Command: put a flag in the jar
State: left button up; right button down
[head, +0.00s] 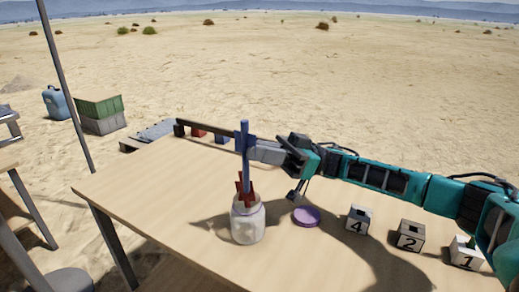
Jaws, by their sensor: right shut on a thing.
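The glass jar (248,222) stands upright and open near the middle of the table, with whitish contents or walls. A red flag (239,188) stands up out of its mouth. My right gripper (246,153) comes in from the right and is shut on a blue flag (244,134). The blue flag is upright above the jar, and its lower end overlaps the red flag in the picture. I cannot tell whether the two touch. My left gripper is not in view.
A purple disc (307,215) lies right of the jar. Blocks numbered 4 (358,220), 2 (410,237) and 1 (465,256) stand farther right. Red (198,132) and blue (222,139) items sit at the back edge. The table's left part (150,190) is clear.

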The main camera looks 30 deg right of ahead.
jog(key=shift+f+b, duration=0.7)
jog(key=shift+f, duration=0.65)
jog(key=shift+f+b, duration=0.5)
jog(key=shift+f, duration=0.5)
jog(key=c, duration=1.1)
grip_release()
notch_tip(320, 180, up, 20)
jog(key=p, duration=0.4)
